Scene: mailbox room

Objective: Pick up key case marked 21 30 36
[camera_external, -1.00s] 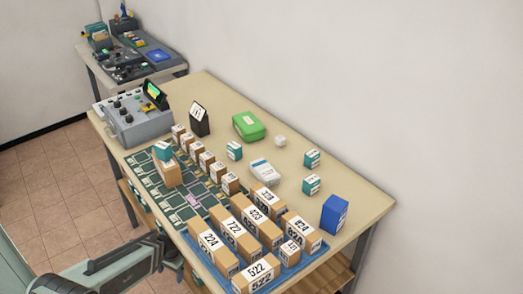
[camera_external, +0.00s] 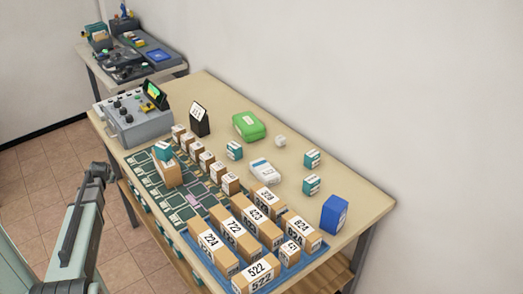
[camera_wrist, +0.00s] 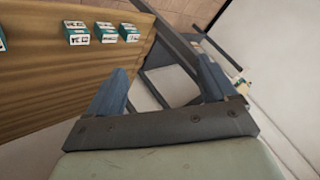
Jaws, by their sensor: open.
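Several teal-and-white cases are in view, but I cannot read 21 30 36 on any. In the wrist view, three sit on a brown wooden surface at upper left: a left case (camera_wrist: 76,33), a middle case (camera_wrist: 106,32) and a right case (camera_wrist: 129,32). In the external view, teal cases stand on the table at the middle (camera_external: 234,150), the right (camera_external: 312,158) and nearer right (camera_external: 311,184). Another teal case (camera_external: 163,151) is on a brown box. My gripper (camera_wrist: 163,72) is open and empty, apart from all the cases.
The table (camera_external: 350,192) carries numbered brown boxes (camera_external: 258,275) in a blue tray, a green case (camera_external: 249,126), a blue box (camera_external: 335,213) and a grey console (camera_external: 133,122). A wooden shelf (camera_external: 330,276) lies below. The wrist view shows grey frame legs (camera_wrist: 180,45). Floor at left is clear.

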